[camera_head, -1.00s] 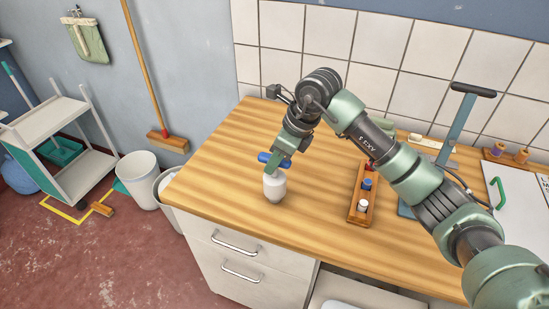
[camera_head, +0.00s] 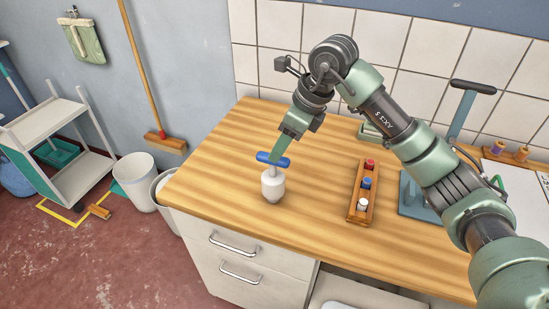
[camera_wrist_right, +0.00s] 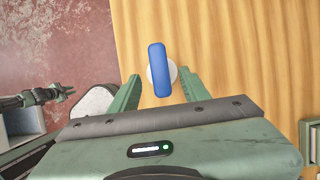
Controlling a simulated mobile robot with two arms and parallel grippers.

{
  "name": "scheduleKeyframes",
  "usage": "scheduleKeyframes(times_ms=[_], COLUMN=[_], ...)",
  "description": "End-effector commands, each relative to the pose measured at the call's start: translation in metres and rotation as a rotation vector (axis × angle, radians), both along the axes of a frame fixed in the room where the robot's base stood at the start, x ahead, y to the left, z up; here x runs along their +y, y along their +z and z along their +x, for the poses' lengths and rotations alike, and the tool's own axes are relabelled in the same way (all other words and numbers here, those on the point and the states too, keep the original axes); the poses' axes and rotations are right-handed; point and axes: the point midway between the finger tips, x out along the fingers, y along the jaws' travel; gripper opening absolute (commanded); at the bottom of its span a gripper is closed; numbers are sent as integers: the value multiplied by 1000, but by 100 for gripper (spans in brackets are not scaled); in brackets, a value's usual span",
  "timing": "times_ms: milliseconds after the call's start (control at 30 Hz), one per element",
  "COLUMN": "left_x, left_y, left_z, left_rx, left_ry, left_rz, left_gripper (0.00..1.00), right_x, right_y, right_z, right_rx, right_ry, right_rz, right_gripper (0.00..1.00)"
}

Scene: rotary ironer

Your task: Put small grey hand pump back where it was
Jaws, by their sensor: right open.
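The hand pump (camera_head: 272,186) stands upright on the wooden worktop, near its left end. It has a pale grey-white body and a blue T-handle. My right gripper (camera_head: 280,150) is right above the handle, its fingers open. In the right wrist view the pump's handle (camera_wrist_right: 157,70) lies between and just beyond the spread fingertips (camera_wrist_right: 160,82), with visible gaps on both sides. My left gripper (camera_wrist_right: 60,92) appears small at the left edge of the right wrist view, away from the pump; its opening is too small to judge.
A wooden holder (camera_head: 352,213) with red, blue and white-topped items stands right of the pump. A blue-grey stand (camera_head: 412,208) is further right, partly behind my arm. White bins (camera_head: 137,170) stand left of the worktop. The wood around the pump is clear.

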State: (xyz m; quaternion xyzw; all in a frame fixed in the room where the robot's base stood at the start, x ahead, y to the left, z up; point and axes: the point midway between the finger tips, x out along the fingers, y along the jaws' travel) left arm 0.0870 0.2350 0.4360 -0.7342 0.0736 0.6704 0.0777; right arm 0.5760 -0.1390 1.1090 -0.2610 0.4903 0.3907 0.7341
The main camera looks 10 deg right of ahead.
Motion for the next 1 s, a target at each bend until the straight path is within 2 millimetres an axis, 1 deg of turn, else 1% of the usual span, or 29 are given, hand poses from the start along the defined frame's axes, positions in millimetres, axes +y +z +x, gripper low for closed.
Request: scheduleKeyframes(times_ms=[33,200,333,500,1000], left_x=[0,0,0,0,0], left_y=[-5,-11,-13,-13,-13], left_z=[1,1,1,1,1], left_rx=[-1,-1,-2,-2,-2], left_ry=[0,0,0,0,-1], left_rz=[0,0,1,1,0], left_gripper=[20,20,20,20,20], right_x=[-4,-14,-18,-20,-19], right_y=[10,38,51,57,56], right_z=[-1,-9,-12,-13,-13], right_rx=[-6,-3,-1,0,1], right_ry=[-1,0,0,0,0], right_rz=[0,-1,-1,0,0], right_gripper=[46,46,46,46,46])
